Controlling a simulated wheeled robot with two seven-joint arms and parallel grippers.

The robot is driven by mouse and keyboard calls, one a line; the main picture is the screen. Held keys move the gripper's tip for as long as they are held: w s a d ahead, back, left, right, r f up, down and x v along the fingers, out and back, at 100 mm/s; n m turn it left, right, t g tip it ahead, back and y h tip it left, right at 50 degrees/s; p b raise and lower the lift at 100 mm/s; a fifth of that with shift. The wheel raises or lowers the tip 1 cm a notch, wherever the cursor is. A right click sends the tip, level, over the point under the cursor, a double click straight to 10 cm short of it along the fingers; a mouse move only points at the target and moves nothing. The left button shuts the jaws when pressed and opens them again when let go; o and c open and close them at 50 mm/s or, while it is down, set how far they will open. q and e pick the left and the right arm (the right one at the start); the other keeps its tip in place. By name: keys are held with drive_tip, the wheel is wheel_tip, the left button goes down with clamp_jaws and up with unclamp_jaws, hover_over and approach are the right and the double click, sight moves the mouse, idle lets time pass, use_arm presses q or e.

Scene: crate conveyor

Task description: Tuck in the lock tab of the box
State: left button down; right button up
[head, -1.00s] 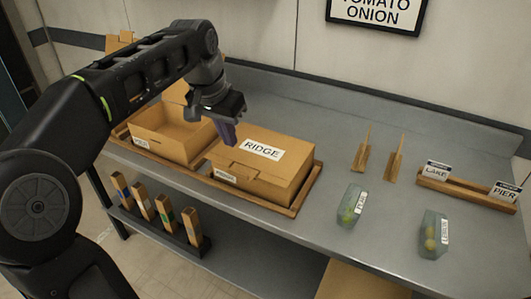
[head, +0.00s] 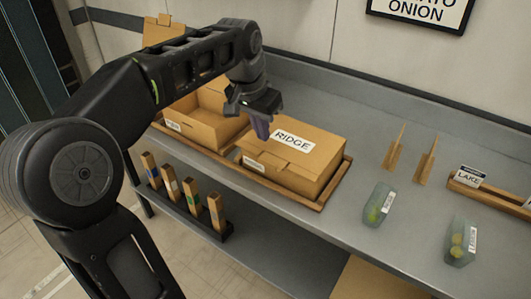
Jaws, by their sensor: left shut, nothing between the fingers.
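The box (head: 313,173) is a brown cardboard carton with its lid down and a white RIDGE label (head: 293,141) on top. It sits in a wooden tray frame (head: 331,187) on the grey table. The lock tab (head: 274,161) shows as a small flap at the lid's front edge; I cannot tell how far it is tucked. My left gripper (head: 262,133) is shut and empty, pointing down at the lid's left edge. I cannot tell whether its purple fingers touch the lid. My right gripper is not in view.
An open carton (head: 207,123) stands left of the box. Two wooden stands (head: 426,164), two clear containers (head: 376,205) with produce and a LAKE label holder (head: 480,189) are to the right. A lower rack (head: 196,213) holds several upright cardboard pieces.

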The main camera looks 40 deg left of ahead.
use_arm(q)
drive_tip(key=p, duration=0.1)
approach(272, 160)
wheel_tip(272, 160, down, 5)
drive_tip(key=shift+s+d+r, duration=0.1)
drive_tip(key=shift+s+d, duration=0.05)
drive_tip(key=shift+s, duration=0.1)
